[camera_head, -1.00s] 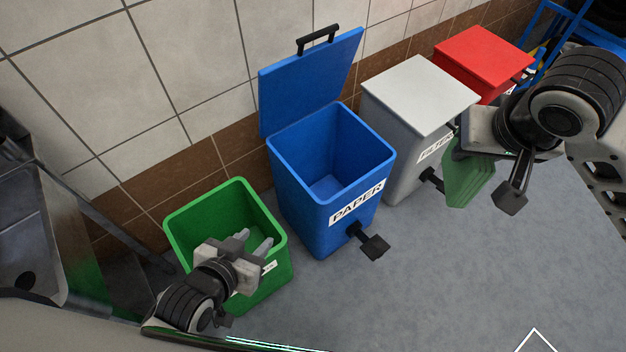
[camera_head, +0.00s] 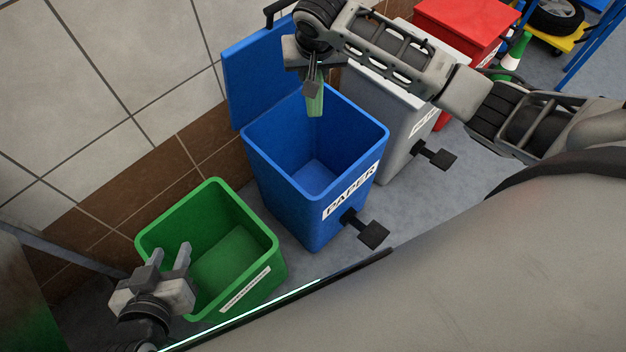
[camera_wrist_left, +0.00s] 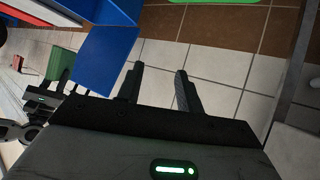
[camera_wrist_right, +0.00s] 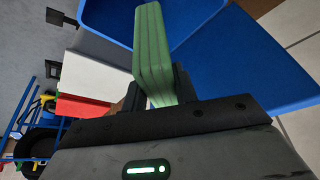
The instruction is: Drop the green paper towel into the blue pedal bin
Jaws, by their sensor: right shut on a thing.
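The green paper towel (camera_head: 315,97) hangs from my right gripper (camera_head: 313,75), over the back part of the blue pedal bin's opening. In the right wrist view the folded towel (camera_wrist_right: 152,50) sits between the fingers, with the blue bin (camera_wrist_right: 190,18) behind it. The blue bin (camera_head: 305,210), labelled PAPER, has its lid up, leaning at the wall, and its visible inside is empty. My left gripper (camera_head: 170,258) is open and empty, at the near left of the green bin. Its two fingers stand apart in the left wrist view (camera_wrist_left: 160,85).
An open green bin (camera_head: 262,290) stands left of the blue one. A grey bin (camera_head: 405,150) and a red bin (camera_head: 465,25) stand to the right. The blue bin's pedal (camera_head: 372,234) juts forward. A tiled wall (camera_head: 100,90) runs behind.

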